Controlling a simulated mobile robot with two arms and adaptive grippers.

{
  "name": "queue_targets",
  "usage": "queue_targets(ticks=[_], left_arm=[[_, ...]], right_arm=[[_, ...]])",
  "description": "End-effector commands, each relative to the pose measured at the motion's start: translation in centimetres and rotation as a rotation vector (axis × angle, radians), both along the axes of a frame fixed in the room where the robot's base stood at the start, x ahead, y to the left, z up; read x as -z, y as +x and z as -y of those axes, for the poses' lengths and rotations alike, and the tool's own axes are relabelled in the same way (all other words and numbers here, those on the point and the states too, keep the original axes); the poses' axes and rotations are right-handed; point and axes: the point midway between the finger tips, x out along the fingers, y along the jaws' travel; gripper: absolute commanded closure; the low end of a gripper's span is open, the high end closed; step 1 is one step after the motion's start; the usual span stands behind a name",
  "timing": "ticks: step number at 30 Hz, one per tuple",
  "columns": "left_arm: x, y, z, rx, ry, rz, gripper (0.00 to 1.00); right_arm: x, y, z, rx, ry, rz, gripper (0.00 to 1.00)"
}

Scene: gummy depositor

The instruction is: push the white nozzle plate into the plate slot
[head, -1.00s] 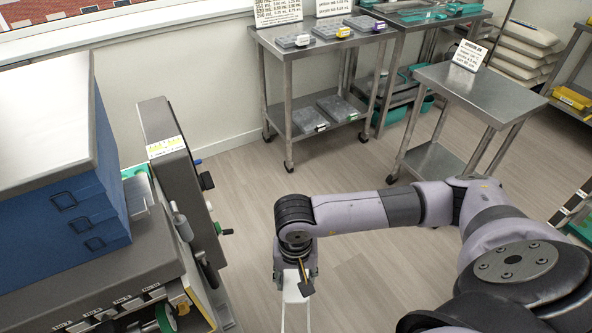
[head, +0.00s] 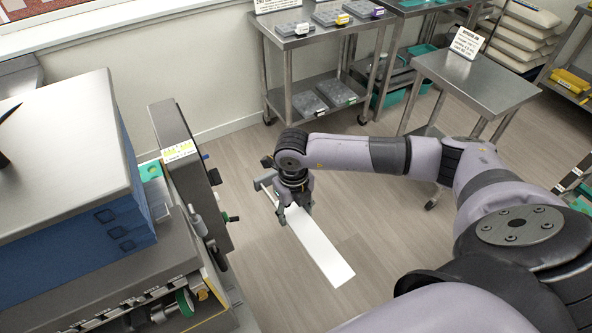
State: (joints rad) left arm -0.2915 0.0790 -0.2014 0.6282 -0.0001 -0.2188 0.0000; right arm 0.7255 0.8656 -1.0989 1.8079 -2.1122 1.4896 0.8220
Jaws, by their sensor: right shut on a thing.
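The white nozzle plate (head: 322,252) is a long flat white strip in the head view. It hangs above the floor to the right of the depositor (head: 150,262), slanting down-right in the picture. My right gripper (head: 293,208) is shut on its upper-left end, and the fingers hide part of that end. The plate is apart from the depositor. I cannot make out the plate slot clearly; the depositor's upright grey side panel (head: 183,150) stands to the left of the gripper. My left gripper cannot be made out.
A blue box-shaped housing with a pale top (head: 62,140) sits on the depositor. Small handles and knobs stick out toward my right gripper. A steel table (head: 478,82) and a shelf cart with trays (head: 290,45) stand behind. A small dark shape at the left edge is unclear.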

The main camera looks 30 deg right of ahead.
Motion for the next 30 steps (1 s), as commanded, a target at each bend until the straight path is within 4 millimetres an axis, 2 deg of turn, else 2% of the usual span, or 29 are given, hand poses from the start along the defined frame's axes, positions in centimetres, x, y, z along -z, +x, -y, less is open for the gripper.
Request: queue_targets(ticks=[1, 12, 18, 24, 30], left_arm=[[-1.0, -0.2, -0.1, 0.0, 0.0, -0.002, 0.6], [-4.3, -1.3, -0.2, 0.0, 0.003, -0.02, 0.6], [-5.5, -1.3, -0.3, -0.001, 0.004, -0.02, 0.6], [-5.8, -1.3, -0.3, -0.001, 0.004, -0.02, 0.6], [-5.8, -1.3, -0.3, -0.002, 0.004, -0.02, 0.6]], right_arm=[[-1.0, 0.5, 0.3, 0.124, 0.0, 0.002, 1.0], [-4.2, 3.3, 2.4, 1.065, 0.007, -0.003, 1.0], [-5.3, 4.4, 3.3, 1.45, 0.012, -0.01, 1.0], [-5.7, 4.8, 3.7, 1.624, 0.013, -0.014, 1.0], [-5.7, 4.9, 3.7, 1.645, 0.014, -0.015, 1.0]])
